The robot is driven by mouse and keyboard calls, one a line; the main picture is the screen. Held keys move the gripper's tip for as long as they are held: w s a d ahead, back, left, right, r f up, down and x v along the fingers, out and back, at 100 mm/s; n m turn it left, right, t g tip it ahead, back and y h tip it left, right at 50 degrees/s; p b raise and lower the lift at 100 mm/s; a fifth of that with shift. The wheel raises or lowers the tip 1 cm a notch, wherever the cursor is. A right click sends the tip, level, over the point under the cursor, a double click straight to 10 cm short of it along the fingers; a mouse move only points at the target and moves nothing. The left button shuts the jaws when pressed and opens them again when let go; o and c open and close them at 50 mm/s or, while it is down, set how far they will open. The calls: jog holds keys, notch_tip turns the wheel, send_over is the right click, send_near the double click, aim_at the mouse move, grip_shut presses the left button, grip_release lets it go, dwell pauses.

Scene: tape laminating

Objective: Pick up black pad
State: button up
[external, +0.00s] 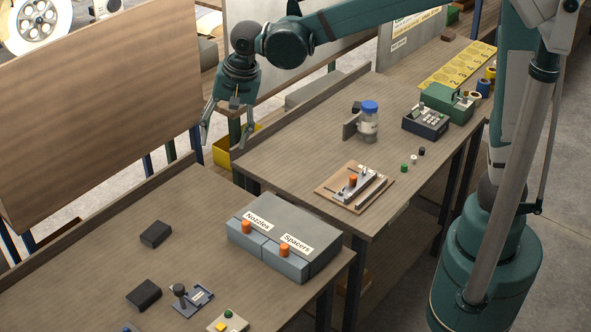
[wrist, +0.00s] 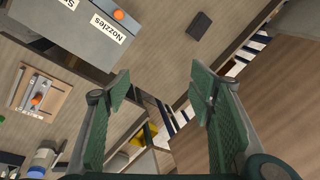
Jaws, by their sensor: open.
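Two black pads lie apart on the near-left bench in the external view. One pad (external: 156,234) is farther back and the other pad (external: 143,295) is nearer the front. One black pad (wrist: 199,26) shows at the top of the wrist view, flat on the bench and beyond my fingertips. My gripper (external: 226,138) is raised high near the gap between the two benches, up and to the right of the pads. In the wrist view my gripper (wrist: 161,90) has its fingers spread wide with nothing between them.
A grey drawer box labelled Nozzles and Spacers (external: 290,226) stands right of the pads. A small black-knobbed fixture (external: 190,298) sits close to the nearer pad. A large wooden panel (external: 100,120) rises behind the bench. The bench around the farther pad is clear.

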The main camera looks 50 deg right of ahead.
jog(key=w+a+f+m, duration=0.1)
jog(key=a+f, duration=0.2)
jog(key=a, duration=0.3)
jog(key=w+a+f+m+g, duration=0.1)
jog(key=a+f, duration=0.2)
jog(key=a, duration=0.3)
jog(key=w+a+f+m, duration=0.1)
jog(key=a+f+m, duration=0.15)
jog(key=a, duration=0.35)
jog(key=m+g+h, duration=0.1)
jog(key=m+g, duration=0.1)
jog(key=m, duration=0.1)
send_near(143, 292)
jog(key=shift+d+f+p, duration=0.1)
jog(key=shift+f+p, duration=0.05)
jog(key=shift+p, duration=0.15)
jog(key=shift+s+a+f, duration=0.1)
jog(key=shift+a+f, duration=0.25)
jog(key=shift+f, duration=1.3)
jog(key=shift+s+f, duration=0.1)
jog(key=shift+f, duration=2.5)
